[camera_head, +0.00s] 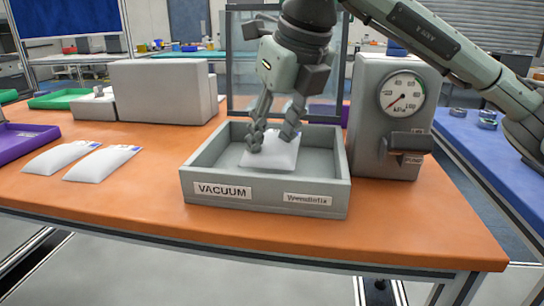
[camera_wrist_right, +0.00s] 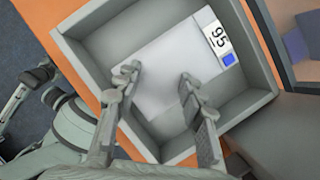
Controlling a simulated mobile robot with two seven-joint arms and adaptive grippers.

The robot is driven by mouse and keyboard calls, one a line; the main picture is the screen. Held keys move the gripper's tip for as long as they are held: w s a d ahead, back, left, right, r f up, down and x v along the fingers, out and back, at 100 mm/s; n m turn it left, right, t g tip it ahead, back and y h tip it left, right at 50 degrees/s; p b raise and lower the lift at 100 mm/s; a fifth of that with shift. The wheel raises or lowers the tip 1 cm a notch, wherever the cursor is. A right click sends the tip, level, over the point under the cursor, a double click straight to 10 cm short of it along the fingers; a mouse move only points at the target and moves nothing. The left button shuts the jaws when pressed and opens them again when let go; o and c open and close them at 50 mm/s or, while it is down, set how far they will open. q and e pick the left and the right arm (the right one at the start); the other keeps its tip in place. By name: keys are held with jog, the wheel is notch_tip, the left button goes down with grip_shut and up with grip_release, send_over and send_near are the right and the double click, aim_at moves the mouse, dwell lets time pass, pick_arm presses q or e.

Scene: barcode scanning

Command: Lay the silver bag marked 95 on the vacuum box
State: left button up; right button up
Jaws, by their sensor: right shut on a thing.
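The silver bag marked 95 (camera_head: 272,157) is inside the vacuum box (camera_head: 268,200), a grey open-topped box with a VACUUM label on its front wall. In the right wrist view the bag (camera_wrist_right: 165,52) looks pale and flat, with its 95 label and a blue square at one end. My right gripper (camera_head: 274,135) reaches down into the box from above and is shut on the bag, one finger at each side. I cannot tell whether the bag touches the box floor. The wrist view also shows the box wall (camera_wrist_right: 87,62) around it. My left gripper is not in view.
Two pale bags (camera_head: 102,163) lie on the orange table (camera_head: 130,205) left of the box. A gauge unit (camera_head: 375,150) stands close on the right, and a grey block (camera_head: 163,92) behind left. Purple (camera_head: 15,150) and green (camera_head: 62,100) trays are at the left.

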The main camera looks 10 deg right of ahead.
notch_tip(320, 180, down, 4)
jog(key=shift+r, duration=0.25)
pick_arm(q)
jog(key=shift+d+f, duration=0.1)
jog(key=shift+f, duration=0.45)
pick_arm(e)
jog(key=shift+f, duration=0.2)
jog(key=o, duration=1.2)
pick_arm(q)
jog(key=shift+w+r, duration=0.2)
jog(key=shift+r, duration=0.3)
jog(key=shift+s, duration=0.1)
pick_arm(e)
jog(key=shift+r, duration=0.1)
jog(key=v, duration=1)
jog(key=shift+r, duration=0.25)
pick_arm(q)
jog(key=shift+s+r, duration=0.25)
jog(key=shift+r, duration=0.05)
pick_arm(e)
jog(key=shift+s+d+r, duration=0.15)
jog(key=shift+s+r, duration=0.2)
jog(key=shift+r, duration=0.3)
